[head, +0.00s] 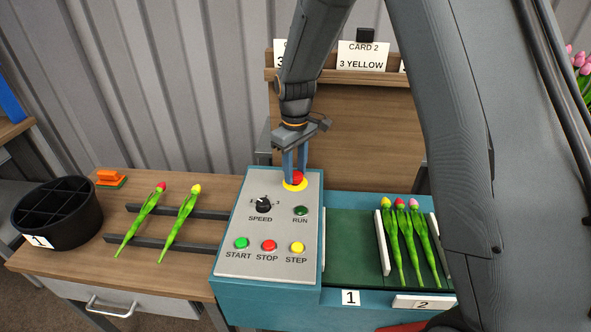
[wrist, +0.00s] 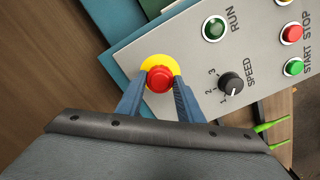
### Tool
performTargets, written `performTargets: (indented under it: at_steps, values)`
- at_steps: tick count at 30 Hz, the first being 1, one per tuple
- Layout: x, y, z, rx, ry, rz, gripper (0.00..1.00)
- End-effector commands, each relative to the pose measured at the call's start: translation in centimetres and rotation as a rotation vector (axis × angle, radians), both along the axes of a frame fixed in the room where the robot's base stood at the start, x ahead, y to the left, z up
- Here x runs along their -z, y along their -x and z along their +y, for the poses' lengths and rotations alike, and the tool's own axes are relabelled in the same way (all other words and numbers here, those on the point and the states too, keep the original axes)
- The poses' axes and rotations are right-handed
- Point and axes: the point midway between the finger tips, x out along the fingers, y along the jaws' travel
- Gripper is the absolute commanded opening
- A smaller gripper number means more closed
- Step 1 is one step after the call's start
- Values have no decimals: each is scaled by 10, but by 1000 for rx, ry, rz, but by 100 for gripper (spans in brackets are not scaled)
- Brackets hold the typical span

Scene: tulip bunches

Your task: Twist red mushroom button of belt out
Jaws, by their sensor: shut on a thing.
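The red mushroom button (head: 297,178) sits on a yellow round plate (head: 295,187) at the top of the belt's grey control panel (head: 277,229). In the wrist view the red button (wrist: 160,79) is at the middle, with the yellow plate (wrist: 160,62) around it. My gripper (head: 296,170) comes down from above with its blue fingers on either side of the button. In the wrist view my gripper (wrist: 160,88) is shut on the red button. Whether the button is pressed in or out I cannot tell.
The panel also bears a speed knob (head: 263,205), a dark green RUN lamp (head: 300,211), and START (head: 241,243), STOP (head: 268,245) and STEP (head: 297,247) buttons. Three tulips (head: 404,240) lie on the green belt.

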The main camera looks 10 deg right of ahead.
Motion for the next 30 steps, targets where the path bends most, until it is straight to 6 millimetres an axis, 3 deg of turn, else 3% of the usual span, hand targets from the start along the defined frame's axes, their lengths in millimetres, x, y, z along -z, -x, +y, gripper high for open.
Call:
performTargets:
  at_steps: [21, 30]
  values:
    - [-1, -1, 0, 497, -1, -2, 11]
    - [-1, -1, 0, 631, -2, -2, 11]
